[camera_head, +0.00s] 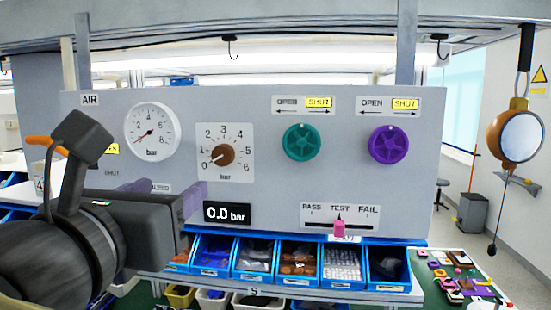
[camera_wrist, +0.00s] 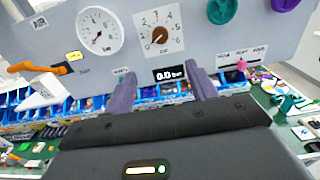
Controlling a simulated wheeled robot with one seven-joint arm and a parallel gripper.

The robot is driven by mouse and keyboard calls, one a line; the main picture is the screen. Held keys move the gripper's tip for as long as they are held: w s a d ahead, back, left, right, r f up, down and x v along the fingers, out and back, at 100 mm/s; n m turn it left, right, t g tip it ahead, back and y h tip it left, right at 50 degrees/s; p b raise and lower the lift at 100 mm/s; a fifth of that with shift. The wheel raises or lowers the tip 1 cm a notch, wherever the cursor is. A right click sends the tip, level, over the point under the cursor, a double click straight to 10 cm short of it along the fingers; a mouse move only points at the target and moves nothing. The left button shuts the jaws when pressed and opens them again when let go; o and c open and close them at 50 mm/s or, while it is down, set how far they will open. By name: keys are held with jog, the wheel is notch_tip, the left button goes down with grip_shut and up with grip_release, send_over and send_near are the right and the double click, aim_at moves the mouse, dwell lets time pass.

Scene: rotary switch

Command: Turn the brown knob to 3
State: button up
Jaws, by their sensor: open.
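The brown knob (camera_head: 222,155) sits on a white square dial marked 0 to 6 bar on the grey panel. Its white mark points to the lower left, near 0. In the wrist view the knob (camera_wrist: 159,36) is at the top centre, above and beyond my fingers. The display below it (camera_head: 227,212) reads 0.0 bar. My gripper (camera_head: 168,192) is in front of the panel, lower and to the left of the knob in the head view. Its two purple fingers (camera_wrist: 163,90) are apart with nothing between them, and clear of the knob.
A white round gauge (camera_head: 151,132) is left of the dial. A teal knob (camera_head: 301,142) and a purple knob (camera_head: 388,145) are to the right. A pink slider (camera_head: 339,228) is at TEST. Blue bins (camera_head: 297,262) stand below the panel. An orange lever (camera_wrist: 38,68) is at the left.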

aim_at(221, 158)
jog(key=w+p, duration=0.2)
jog(key=w, duration=0.3)
jog(key=w+d+p, duration=0.1)
jog(key=w+p, duration=0.2)
jog(key=w, duration=0.3)
jog(key=w+p, duration=0.2)
jog(key=w, duration=0.3)
jog(key=shift+w+d+r, duration=0.1)
jog(key=shift+w+d, duration=0.05)
jog(key=shift+w, duration=0.5)
jog(key=shift+c, duration=0.5)
jog(key=c, duration=0.9)
